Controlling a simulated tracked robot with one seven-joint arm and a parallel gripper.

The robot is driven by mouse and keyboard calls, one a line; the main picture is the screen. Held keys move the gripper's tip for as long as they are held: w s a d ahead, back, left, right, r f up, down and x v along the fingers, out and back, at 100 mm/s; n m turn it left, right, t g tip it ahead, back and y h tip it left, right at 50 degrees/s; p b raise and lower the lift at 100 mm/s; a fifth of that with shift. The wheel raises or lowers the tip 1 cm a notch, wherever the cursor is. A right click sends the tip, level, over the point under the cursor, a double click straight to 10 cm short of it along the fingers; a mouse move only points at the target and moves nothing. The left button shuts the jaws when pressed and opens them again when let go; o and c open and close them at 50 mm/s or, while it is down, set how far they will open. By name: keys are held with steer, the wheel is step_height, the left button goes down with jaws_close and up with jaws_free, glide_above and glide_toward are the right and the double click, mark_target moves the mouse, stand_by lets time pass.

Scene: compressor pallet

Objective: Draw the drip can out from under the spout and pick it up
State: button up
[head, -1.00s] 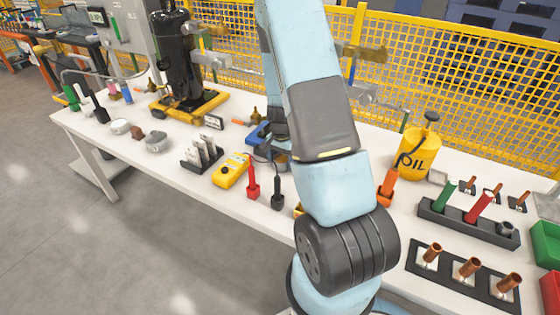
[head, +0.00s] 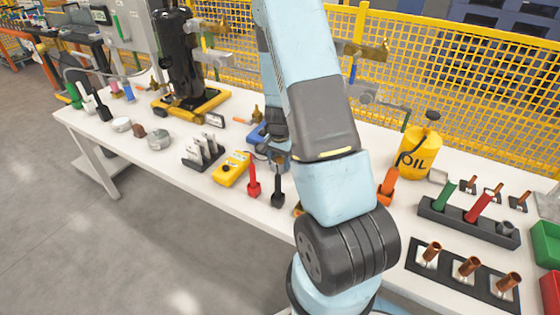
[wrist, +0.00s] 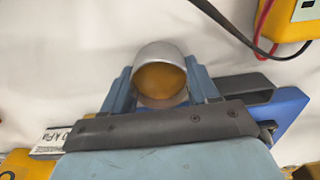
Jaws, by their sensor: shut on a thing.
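The drip can (wrist: 160,78) is a round silver-grey can with an amber-brown inside, seen in the wrist view. My gripper (wrist: 161,84) is shut on it, with one blue-grey finger against each side. In the head view the can is hidden behind my arm, and only part of the wrist end shows over the bench. I cannot make out the spout over the can in the wrist view.
A blue thing (wrist: 291,108) lies close to the right of my gripper. A yellow meter (wrist: 290,20) with red and black leads is at the upper right. The white bench (head: 160,165) also holds a yellow oil can (head: 419,152) and racks of copper fittings (head: 466,270).

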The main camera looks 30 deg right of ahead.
mark_target(274, 168)
steer(key=shift+s+a, duration=0.6)
steer(key=shift+a, duration=0.3)
steer(key=shift+s+a, duration=0.6)
steer(key=shift+a, duration=0.25)
steer(key=o, duration=1.1)
steer(key=shift+o, duration=0.2)
step_height(274, 168, up, 14)
steer(key=shift+f, duration=0.15)
